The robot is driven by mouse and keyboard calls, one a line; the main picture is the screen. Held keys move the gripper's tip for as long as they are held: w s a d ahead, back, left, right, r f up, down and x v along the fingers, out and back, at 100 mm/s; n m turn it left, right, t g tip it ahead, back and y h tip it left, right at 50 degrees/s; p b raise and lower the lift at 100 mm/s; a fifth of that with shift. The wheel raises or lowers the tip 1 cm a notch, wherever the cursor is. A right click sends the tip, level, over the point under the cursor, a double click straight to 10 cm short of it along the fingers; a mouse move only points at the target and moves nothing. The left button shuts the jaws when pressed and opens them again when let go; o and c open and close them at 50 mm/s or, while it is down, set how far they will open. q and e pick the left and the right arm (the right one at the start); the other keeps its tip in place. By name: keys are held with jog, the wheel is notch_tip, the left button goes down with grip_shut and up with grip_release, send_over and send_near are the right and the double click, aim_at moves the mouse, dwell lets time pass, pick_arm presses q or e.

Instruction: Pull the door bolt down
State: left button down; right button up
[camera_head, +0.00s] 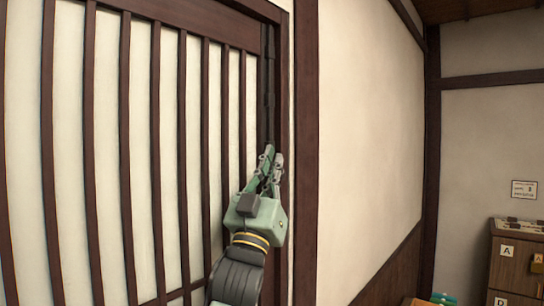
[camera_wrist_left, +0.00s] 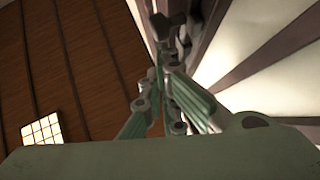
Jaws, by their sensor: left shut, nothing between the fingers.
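The slatted door (camera_head: 140,110) has dark wooden bars over pale panels. A dark vertical metal fitting, which looks like the door bolt (camera_head: 268,80), runs along the door's right edge. My left gripper (camera_head: 272,158) is shut and empty, pointing up just below this fitting. In the left wrist view its fingers (camera_wrist_left: 165,75) are close together, and a dark knob-like piece (camera_wrist_left: 169,24) shows just beyond the tips. I cannot tell whether the fingers touch it. The fitting's lower part is hidden behind the gripper. My right gripper is out of view.
A dark wooden post (camera_head: 305,150) stands just right of the gripper, then a plain pale wall (camera_head: 365,130). At the lower right is a wooden cabinet (camera_head: 512,262) with lettered labels. The space in front of the door appears clear.

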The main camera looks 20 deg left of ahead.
pick_arm(q)
jog(key=shift+f, duration=0.1)
notch_tip(320, 180, down, 3)
jog(key=shift+f+b, duration=0.1)
jog(key=shift+b, duration=0.95)
